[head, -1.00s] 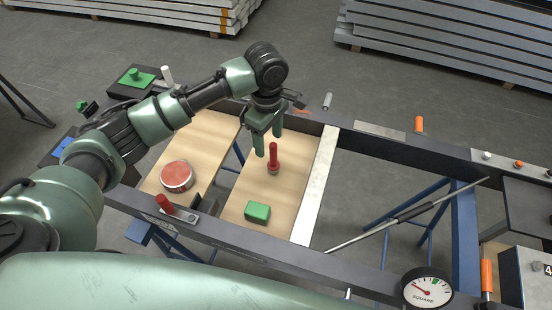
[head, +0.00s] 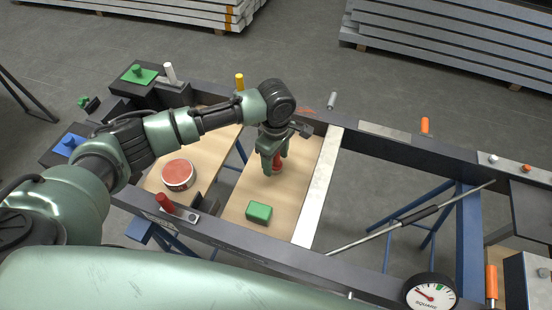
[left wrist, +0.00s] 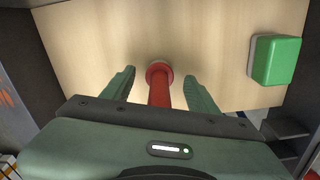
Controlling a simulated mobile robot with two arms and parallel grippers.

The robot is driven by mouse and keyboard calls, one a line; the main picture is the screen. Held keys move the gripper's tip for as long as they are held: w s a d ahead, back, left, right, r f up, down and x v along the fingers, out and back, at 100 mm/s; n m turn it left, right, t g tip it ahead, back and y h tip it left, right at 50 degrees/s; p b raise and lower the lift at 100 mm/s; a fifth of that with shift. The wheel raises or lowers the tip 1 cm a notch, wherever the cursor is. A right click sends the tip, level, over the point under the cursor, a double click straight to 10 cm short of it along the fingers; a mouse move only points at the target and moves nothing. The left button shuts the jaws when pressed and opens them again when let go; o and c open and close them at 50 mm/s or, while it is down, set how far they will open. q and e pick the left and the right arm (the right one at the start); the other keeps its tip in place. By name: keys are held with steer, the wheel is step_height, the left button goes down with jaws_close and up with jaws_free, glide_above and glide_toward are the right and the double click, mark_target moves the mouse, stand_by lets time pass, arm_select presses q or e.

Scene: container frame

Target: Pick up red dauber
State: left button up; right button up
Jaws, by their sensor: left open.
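The red dauber (head: 277,164) stands on the light wooden board inside the frame. In the left wrist view the red dauber (left wrist: 159,86) is between the two green fingers, with a gap on each side. My left gripper (head: 273,167) is open and reaches down around the dauber, hiding much of its handle in the head view. The fingers also show in the left wrist view (left wrist: 160,90). My right gripper is not in view.
A green block (head: 259,212) lies on the same board, in front of the dauber. A round red-topped tin (head: 178,175) is on the left board. A red peg (head: 165,203) stands at the near dark rail. A pale strip (head: 318,190) borders the board at right.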

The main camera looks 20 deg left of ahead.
arm_select(q)
jaws_close()
steer(key=shift+r, duration=0.1)
